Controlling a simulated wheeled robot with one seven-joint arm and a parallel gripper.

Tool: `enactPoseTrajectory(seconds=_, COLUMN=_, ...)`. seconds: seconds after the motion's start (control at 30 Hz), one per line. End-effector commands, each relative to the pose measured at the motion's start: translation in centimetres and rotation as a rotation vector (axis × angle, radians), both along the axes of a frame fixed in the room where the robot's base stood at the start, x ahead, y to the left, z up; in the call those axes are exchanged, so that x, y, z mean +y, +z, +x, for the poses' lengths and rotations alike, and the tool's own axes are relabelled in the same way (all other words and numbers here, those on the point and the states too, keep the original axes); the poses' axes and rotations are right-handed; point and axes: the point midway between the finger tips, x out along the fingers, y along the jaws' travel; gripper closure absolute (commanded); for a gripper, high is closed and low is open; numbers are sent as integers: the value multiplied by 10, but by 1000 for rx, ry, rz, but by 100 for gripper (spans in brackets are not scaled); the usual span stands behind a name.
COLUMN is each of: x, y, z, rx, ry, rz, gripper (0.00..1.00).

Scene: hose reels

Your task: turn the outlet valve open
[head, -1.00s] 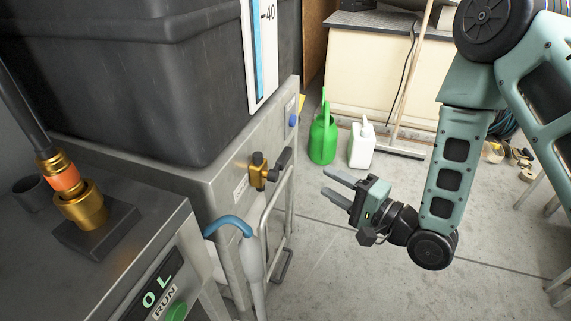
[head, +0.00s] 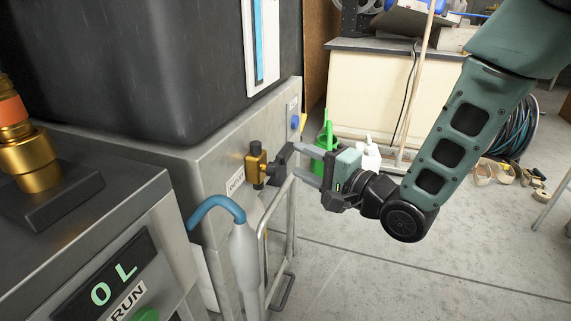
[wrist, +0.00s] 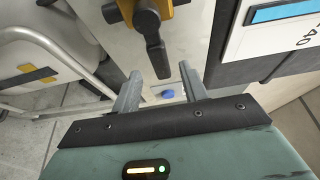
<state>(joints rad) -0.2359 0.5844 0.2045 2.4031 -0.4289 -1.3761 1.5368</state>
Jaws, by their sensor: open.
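The outlet valve (head: 256,163) has a brass body on the grey metal panel, beside a small white label. Its dark lever handle (head: 281,166) sticks out from the panel toward my gripper. My gripper (head: 299,163) is open, with its two fingers pointing at the handle. In the wrist view the brass valve body (wrist: 172,3) is at the top, and the handle (wrist: 152,38) reaches down so that its end appears between the fingertips (wrist: 160,70). I cannot tell whether either finger touches it. The fingers are not closed on it.
A blue knob (head: 294,122) sits farther along the panel. A metal rail (head: 264,235) and a grey nozzle with a blue hose (head: 243,260) stand below and in front of the valve. The dark tank (head: 150,70) rises above. Open floor lies to the right.

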Motion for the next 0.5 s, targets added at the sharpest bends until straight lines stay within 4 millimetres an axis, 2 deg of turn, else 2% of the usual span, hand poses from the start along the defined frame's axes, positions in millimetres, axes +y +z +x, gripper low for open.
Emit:
enactPoseTrajectory(seconds=0.2, x=28, y=-1, z=25, rx=-2, ry=1, rz=1, gripper=56)
enactPoseTrajectory(seconds=0.5, x=41, y=0, z=37, rx=1, ry=0, rz=-1, gripper=56)
